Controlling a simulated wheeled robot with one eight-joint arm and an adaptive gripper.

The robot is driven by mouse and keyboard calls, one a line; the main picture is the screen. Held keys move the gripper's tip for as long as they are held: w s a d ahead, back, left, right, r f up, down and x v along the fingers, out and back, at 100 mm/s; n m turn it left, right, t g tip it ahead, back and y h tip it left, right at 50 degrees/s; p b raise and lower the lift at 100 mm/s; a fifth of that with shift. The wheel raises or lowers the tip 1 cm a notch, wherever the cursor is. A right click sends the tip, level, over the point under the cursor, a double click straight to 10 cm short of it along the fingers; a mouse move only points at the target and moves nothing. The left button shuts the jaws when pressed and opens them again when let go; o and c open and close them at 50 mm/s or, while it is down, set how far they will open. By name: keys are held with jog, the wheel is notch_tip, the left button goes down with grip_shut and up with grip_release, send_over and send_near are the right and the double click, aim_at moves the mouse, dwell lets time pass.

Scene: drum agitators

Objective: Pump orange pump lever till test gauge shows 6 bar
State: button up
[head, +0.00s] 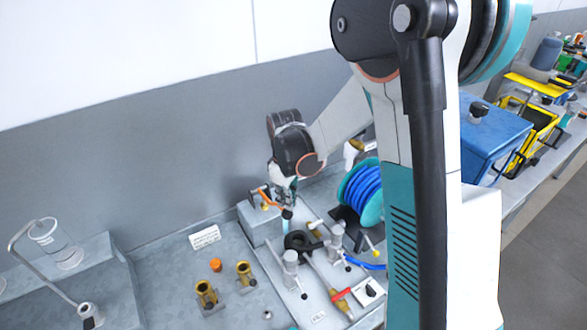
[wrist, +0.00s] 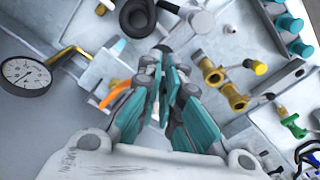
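The orange pump lever (head: 268,198) is on a grey block in the head view, its dark tip by my gripper (head: 288,200). In the wrist view, part of the orange lever (wrist: 116,94) shows just left of my gripper (wrist: 160,62). The teal fingers are close together with a narrow gap, and I see nothing clearly held between them. Whether they touch the lever is hard to tell. A round white test gauge (wrist: 26,76) on a brass pipe is at the left of the wrist view; its reading is too small to make out.
A blue hose reel (head: 362,190) stands right of the pump. Grey valve fittings (head: 290,268) and a red-handled valve (head: 342,294) are in front. Brass fittings (head: 206,293) are at the front left. A blue box (head: 490,135) is at the right. The grey wall is close behind.

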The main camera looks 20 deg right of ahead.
dwell(0.3)
notch_tip(320, 180, down, 14)
jog(key=b, duration=1.3)
notch_tip(320, 180, up, 14)
jog(key=p, duration=0.9)
jog(key=shift+d, duration=0.1)
jog(key=s+a+r+p, duration=0.2)
jog(key=s+a+r, duration=0.1)
jog(key=s+r, duration=0.2)
jog(key=shift+s+a+p, duration=0.35)
jog(key=shift+s, duration=0.55)
